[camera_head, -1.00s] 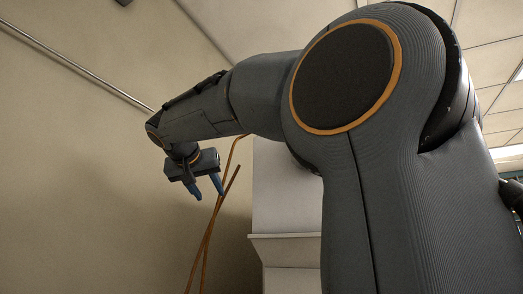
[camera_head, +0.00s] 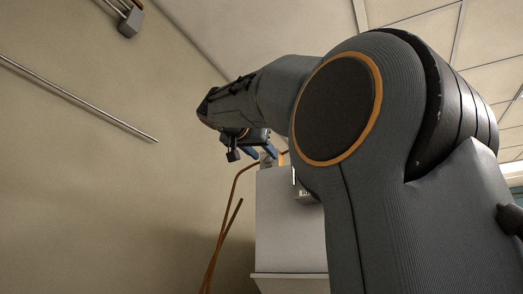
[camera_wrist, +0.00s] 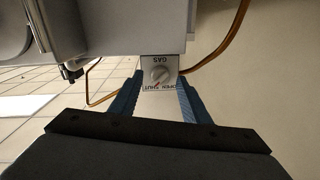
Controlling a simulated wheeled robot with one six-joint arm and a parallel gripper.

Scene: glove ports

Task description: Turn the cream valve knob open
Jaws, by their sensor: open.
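The cream valve knob (camera_wrist: 160,75) shows in the wrist view on a small pale plate (camera_wrist: 149,64). The plate reads GAS, upside down in this view, with OPEN and SHUT lettering and a small red mark along its lower edge. My gripper (camera_wrist: 160,84) is open, with one blue finger on each side of the knob in the picture. I cannot tell whether the fingers touch it or how far off it is. In the head view my gripper (camera_head: 261,152) is at the top of a white cabinet (camera_head: 288,225); the knob cannot be made out there.
Copper pipes (camera_head: 222,235) run up beside the cabinet's left side, and one bends near the plate in the wrist view (camera_wrist: 225,50). A grey cylindrical fitting (camera_wrist: 62,30) is at upper left there. A thin metal rail (camera_head: 80,99) runs along the beige wall.

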